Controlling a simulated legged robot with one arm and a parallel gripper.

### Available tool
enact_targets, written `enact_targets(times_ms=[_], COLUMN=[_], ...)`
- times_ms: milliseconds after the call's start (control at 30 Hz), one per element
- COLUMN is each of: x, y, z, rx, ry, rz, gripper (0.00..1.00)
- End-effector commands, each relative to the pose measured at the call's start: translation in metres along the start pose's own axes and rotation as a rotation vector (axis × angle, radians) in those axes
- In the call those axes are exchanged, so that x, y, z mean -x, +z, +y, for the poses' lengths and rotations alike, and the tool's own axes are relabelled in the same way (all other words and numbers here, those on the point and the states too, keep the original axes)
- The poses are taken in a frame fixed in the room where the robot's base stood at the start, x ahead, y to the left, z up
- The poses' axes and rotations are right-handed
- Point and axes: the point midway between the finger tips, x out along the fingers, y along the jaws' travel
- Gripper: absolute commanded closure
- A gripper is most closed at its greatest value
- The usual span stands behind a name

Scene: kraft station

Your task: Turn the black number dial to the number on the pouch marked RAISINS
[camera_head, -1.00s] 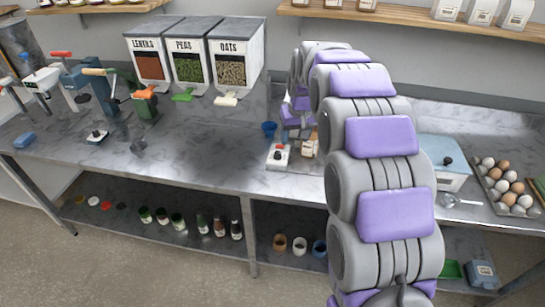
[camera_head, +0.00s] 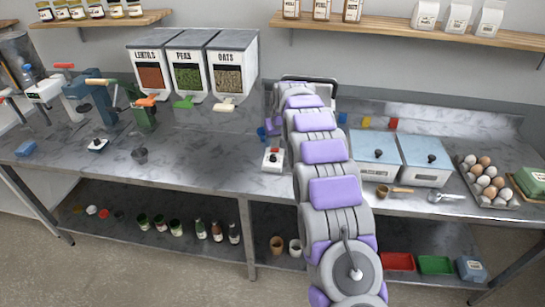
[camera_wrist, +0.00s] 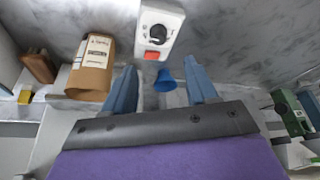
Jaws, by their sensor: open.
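A white box (camera_head: 273,158) with a black dial and a red part stands on the counter just left of my arm. In the wrist view the black dial (camera_wrist: 157,34) is on this box, beyond my fingertips, and the red part is nearer. Its numbers are too small to read. My gripper (camera_wrist: 160,66) is open, with its blue fingers apart and not touching the dial. A brown paper pouch (camera_wrist: 93,68) stands left of the box in the wrist view; its label is unreadable. I cannot identify the RAISINS pouch.
A small blue cup (camera_wrist: 165,81) shows between the fingers. Lidded boxes (camera_head: 425,175) and an egg tray (camera_head: 487,184) stand right of my arm. Bins (camera_head: 231,75) stand at the back left. White pouches (camera_head: 458,18) are on the upper shelf.

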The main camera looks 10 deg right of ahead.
Motion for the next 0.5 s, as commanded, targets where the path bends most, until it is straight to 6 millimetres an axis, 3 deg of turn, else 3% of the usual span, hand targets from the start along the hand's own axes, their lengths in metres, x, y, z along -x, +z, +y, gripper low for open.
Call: enact_targets(times_ms=[33,500], x=[-0.013,-0.09], y=[0.001,0.0], z=[0.0,-0.001], rx=[0.0,0.0], ry=[0.0,0.001], rz=[-0.002,0.001], gripper=[0.43,0.43])
